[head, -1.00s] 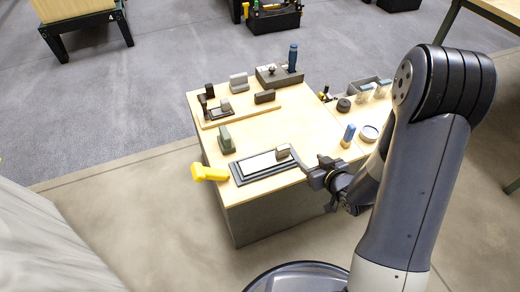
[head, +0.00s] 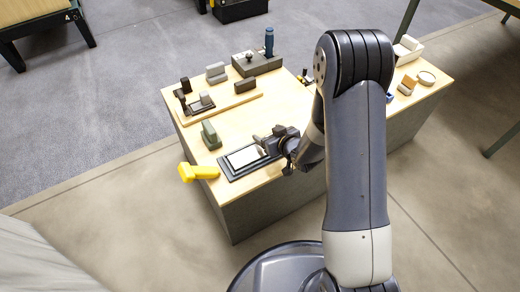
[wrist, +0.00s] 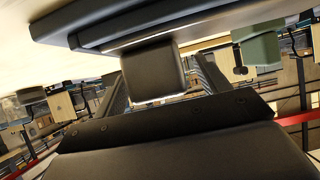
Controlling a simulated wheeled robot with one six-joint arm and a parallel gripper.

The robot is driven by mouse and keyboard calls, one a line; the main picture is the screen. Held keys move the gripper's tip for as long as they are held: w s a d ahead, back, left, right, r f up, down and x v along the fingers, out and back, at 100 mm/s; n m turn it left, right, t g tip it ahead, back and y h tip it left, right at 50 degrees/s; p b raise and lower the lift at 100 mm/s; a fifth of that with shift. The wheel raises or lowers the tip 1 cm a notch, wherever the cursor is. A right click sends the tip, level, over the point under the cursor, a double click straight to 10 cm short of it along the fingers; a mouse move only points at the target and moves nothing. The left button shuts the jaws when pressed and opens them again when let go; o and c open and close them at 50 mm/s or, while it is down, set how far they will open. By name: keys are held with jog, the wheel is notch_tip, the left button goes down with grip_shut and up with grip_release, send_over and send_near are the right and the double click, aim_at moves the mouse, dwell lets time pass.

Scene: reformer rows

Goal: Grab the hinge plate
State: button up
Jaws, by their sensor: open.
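A dark flat base (head: 223,162) with a pale flat plate (head: 243,156) on it lies at the table's front edge in the head view. I take this for the hinge plate, but cannot be sure. A grey upright block at its right end is mostly hidden by my gripper (head: 270,143) in the head view. In the wrist view, the picture is upside down; the dark base (wrist: 80,18) runs along the top and the grey block (wrist: 153,73) juts from it. My gripper (wrist: 160,85) is open, its fingers on either side of the block. I cannot tell whether they touch it.
A yellow handle-like piece (head: 199,172) sits at the table's left front edge. A grey-green block (head: 210,137) stands just behind the base. A board (head: 230,104) with several dark blocks, a grey box (head: 257,64) and a blue-handled item (head: 269,41) are farther back.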

jog(key=shift+c, duration=0.4)
jog(key=c, duration=1.2)
